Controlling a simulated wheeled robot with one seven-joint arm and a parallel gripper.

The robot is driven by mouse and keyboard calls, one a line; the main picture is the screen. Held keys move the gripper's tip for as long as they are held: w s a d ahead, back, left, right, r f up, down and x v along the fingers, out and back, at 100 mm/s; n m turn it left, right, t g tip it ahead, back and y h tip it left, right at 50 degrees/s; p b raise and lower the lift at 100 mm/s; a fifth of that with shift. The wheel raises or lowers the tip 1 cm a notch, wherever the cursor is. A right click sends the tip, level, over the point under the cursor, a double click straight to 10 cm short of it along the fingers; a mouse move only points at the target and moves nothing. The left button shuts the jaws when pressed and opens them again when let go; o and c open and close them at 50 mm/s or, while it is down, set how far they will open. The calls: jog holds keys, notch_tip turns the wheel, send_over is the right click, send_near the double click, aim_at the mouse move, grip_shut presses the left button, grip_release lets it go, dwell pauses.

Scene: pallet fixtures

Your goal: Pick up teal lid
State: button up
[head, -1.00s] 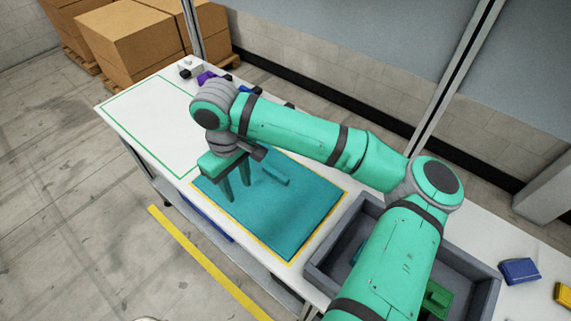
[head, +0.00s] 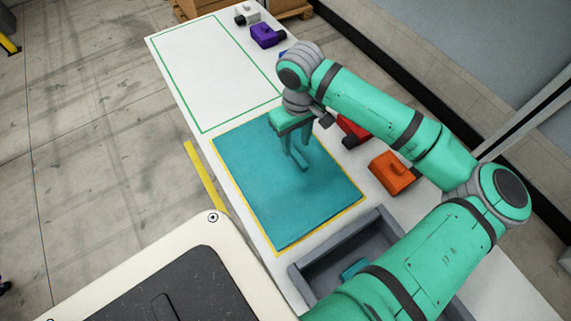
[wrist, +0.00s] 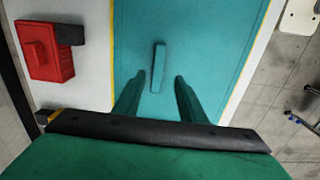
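The teal lid (head: 255,190) is a large flat panel lying on the white table inside a yellow border. A narrow raised teal bar, its handle, stands out on it in the wrist view (wrist: 158,67). My gripper (head: 297,162) points down over the lid's upper right part in the head view. In the wrist view my gripper (wrist: 155,85) has its two fingers spread apart and nothing between the pads. The bar lies ahead, roughly lined up with the gap between them. In the head view the fingers partly hide the bar, and I cannot tell the height left.
A red block (head: 353,130) and an orange block (head: 392,173) sit right of the lid. A grey bin (head: 305,278) with a teal piece (head: 354,268) stands below it. A purple block (head: 267,36) is farther up. The green-outlined area (head: 210,75) is clear.

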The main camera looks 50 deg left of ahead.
aim_at(296, 154)
jog(key=shift+s+a+f, duration=0.1)
jog(key=shift+f, duration=0.15)
jog(key=shift+w+f, duration=0.2)
jog(key=shift+f, duration=1.1)
jog(key=shift+w+f, duration=0.15)
jog(key=shift+f, duration=1.1)
grip_shut()
